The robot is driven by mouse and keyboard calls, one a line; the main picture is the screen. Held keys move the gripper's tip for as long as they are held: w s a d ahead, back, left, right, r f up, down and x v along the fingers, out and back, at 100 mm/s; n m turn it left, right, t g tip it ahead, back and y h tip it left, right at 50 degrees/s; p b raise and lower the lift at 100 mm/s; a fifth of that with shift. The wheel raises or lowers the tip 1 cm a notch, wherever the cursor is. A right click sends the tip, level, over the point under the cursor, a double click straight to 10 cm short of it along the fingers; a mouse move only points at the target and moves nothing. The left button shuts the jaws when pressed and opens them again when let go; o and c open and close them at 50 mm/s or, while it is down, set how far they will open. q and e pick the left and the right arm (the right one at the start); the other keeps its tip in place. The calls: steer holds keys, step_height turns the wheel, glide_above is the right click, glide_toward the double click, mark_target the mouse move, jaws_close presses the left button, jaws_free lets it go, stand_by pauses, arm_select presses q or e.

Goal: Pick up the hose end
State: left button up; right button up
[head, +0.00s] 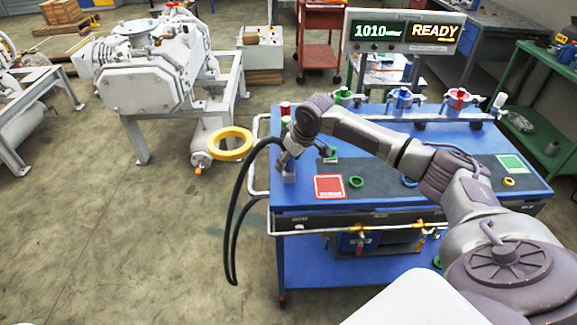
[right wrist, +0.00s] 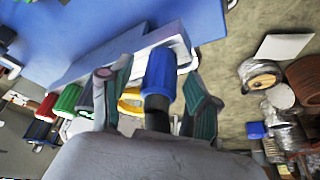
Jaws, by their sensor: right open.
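The hose end shows in the right wrist view as a blue sleeve (right wrist: 160,72) with a dark lower part. It lies between the two green-padded fingers of my right gripper (head: 291,157), nearer the right finger in that view. The fingers stand apart, and a gap shows on the left of the sleeve. In the head view, the gripper is at the left edge of the blue cart (head: 405,195), over a small grey holder (head: 289,176). The gripper hides most of the hose end there. A black hose (head: 236,215) hangs in a loop outside the cart's left edge. My left gripper is out of view.
Red, green and blue valves (head: 460,99) stand along the cart's back edge. A red square (head: 329,187), a green ring (head: 356,182) and a green square (head: 512,164) lie on top. A white pump with a yellow ring (head: 231,143) stands left.

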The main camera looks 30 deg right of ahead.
steer(key=shift+w+f, duration=0.1)
steer(key=shift+f, duration=0.15)
jaws_close()
steer(key=shift+r, duration=0.1)
